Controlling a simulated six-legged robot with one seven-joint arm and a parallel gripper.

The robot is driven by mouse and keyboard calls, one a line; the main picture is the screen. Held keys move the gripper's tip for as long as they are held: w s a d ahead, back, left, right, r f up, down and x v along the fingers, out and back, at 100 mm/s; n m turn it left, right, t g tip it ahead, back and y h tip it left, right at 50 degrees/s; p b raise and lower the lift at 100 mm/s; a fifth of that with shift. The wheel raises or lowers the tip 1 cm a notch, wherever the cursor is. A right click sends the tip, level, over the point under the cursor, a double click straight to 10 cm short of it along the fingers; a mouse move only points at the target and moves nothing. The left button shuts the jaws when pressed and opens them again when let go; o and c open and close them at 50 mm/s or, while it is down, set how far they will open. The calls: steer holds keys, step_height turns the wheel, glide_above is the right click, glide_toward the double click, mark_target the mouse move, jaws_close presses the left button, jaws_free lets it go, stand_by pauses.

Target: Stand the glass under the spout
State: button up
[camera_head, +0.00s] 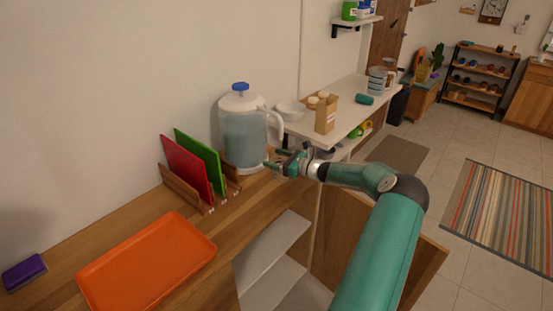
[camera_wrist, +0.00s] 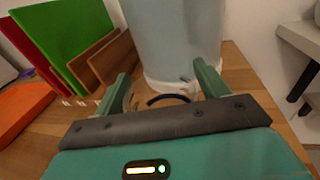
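A large, pale, see-through jug with a blue cap (camera_head: 243,125) stands upright on the wooden counter against the wall. Its lower body (camera_wrist: 175,40) fills the top middle of the wrist view, with a small white spout-like part (camera_wrist: 183,86) low on its front. My gripper (camera_head: 279,163) is just right of the jug's base. In the wrist view my gripper's fingers (camera_wrist: 163,88) are well apart, pointing at the jug's foot. A dark curved rim (camera_wrist: 168,98) shows between them. It may be the clear glass, but I cannot tell whether the fingers touch it.
Red (camera_head: 187,169) and green (camera_head: 200,160) boards stand in a wooden rack left of the jug. An orange tray (camera_head: 147,263) and a purple sponge-like block (camera_head: 24,272) lie nearer. A white side counter (camera_head: 350,110) with a carton (camera_head: 326,114) is behind.

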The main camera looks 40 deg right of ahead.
steer(key=shift+o, duration=0.9)
steer(key=shift+r, duration=0.1)
steer(key=shift+r, duration=0.15)
steer(key=v, duration=1.2)
steer(key=shift+s, duration=0.2)
